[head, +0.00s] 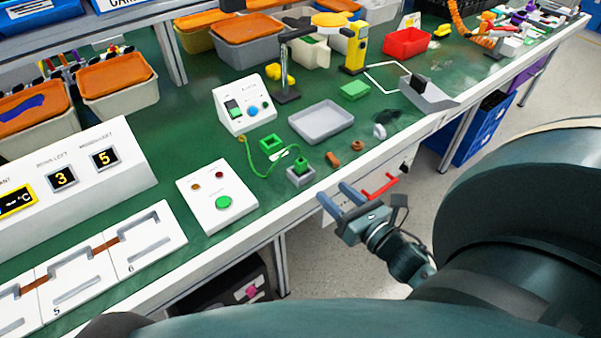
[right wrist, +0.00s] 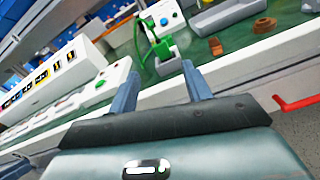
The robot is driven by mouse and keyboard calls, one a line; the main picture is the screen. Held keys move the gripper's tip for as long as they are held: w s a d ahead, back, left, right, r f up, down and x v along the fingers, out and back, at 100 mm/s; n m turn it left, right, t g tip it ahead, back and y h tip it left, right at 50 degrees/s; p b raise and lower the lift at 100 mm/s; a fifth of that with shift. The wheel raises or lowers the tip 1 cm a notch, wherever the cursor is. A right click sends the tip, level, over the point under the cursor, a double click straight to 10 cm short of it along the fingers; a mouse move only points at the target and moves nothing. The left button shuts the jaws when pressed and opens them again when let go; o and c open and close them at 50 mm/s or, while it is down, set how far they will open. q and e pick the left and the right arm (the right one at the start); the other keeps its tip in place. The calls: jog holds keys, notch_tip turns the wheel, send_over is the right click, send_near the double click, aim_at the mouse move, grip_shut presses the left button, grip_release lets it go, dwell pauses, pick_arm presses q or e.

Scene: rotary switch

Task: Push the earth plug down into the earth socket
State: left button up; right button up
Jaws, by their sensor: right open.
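The green earth plug (head: 301,164) sits at the top of the small grey earth socket (head: 300,178) near the bench's front edge. A green cord (head: 253,165) loops from the plug side to the back left. I cannot tell how deep the plug sits. In the right wrist view the plug (right wrist: 162,48) and socket (right wrist: 170,67) show just beyond my fingertips. My right gripper (head: 337,197) is open and empty, in front of the bench edge, to the right of and apart from the socket. It also shows in the right wrist view (right wrist: 160,75). My left gripper is not in view.
A white box with a green button (head: 218,197) stands left of the socket. A grey tray (head: 321,121) lies behind it, and small brown pieces (head: 333,159) lie to the right. A red handle (head: 381,187) juts from the bench front beside my right gripper.

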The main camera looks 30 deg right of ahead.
aim_at(302, 161)
jog(key=w+n, duration=0.1)
jog(key=w, duration=0.2)
jog(key=w+n, duration=0.2)
jog(key=w, duration=0.2)
jog(key=shift+r+p, duration=0.2)
jog(key=shift+p, duration=0.2)
jog(key=shift+w+a+p, duration=0.2)
jog(key=shift+w+p, duration=0.05)
jog(key=shift+w, duration=1.3)
jog(key=shift+w+a+p, duration=0.2)
jog(key=shift+w+p, duration=0.05)
jog(key=shift+w, duration=1.25)
jog(key=c, duration=1.1)
